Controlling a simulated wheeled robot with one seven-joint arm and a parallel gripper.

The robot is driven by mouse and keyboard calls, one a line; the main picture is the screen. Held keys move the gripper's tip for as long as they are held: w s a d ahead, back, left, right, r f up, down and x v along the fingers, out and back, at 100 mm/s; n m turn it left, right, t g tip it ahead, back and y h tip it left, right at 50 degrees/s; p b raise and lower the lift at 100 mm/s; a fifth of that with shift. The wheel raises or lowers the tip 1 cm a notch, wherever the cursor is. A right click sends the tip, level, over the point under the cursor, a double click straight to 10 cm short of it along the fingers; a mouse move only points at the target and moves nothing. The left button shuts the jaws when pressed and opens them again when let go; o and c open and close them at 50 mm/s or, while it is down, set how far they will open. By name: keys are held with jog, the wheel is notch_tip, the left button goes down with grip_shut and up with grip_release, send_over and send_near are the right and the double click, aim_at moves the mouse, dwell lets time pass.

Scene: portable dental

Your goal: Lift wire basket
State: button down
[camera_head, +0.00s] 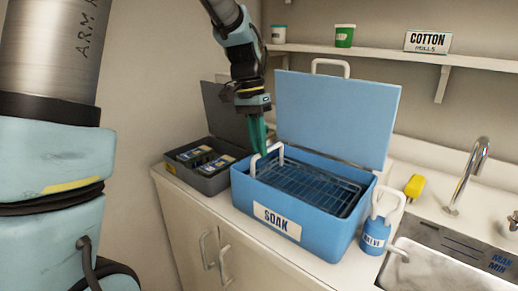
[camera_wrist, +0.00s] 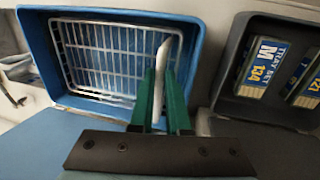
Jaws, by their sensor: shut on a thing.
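The wire basket (camera_head: 314,187) sits inside the blue box labelled SOAK (camera_head: 290,226), whose lid stands open behind it. Its white handle (camera_head: 268,157) rises at the left end of the basket. My gripper (camera_head: 262,155) points down at that handle with its green fingers shut on it. In the wrist view the basket grid (camera_wrist: 100,55) shows within the blue box walls, and the white handle (camera_wrist: 161,60) runs between the fingers of my gripper (camera_wrist: 160,90). The fingertips are partly hidden behind the handle in the head view.
A grey case (camera_head: 200,165) with labelled packs stands left of the blue box. A blue bottle (camera_head: 375,235), a yellow item (camera_head: 414,186), a faucet (camera_head: 470,172) and a sink (camera_head: 440,268) are to the right. A shelf (camera_head: 400,54) runs above the open lid (camera_head: 335,115).

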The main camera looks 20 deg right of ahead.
notch_tip(320, 180, up, 5)
jog(key=shift+f+p, duration=0.2)
jog(key=shift+p, duration=0.8)
jog(key=shift+d, duration=0.1)
jog(key=c, duration=0.9)
grip_release()
jog(key=shift+f, duration=0.1)
jog(key=r, duration=0.3)
jog(key=w+r+b, duration=0.1)
jog(key=r, duration=0.3)
jog(key=w+a+r+b, duration=0.1)
jog(key=r, duration=0.2)
jog(key=shift+a+r, duration=0.1)
jog(key=shift+r, duration=0.25)
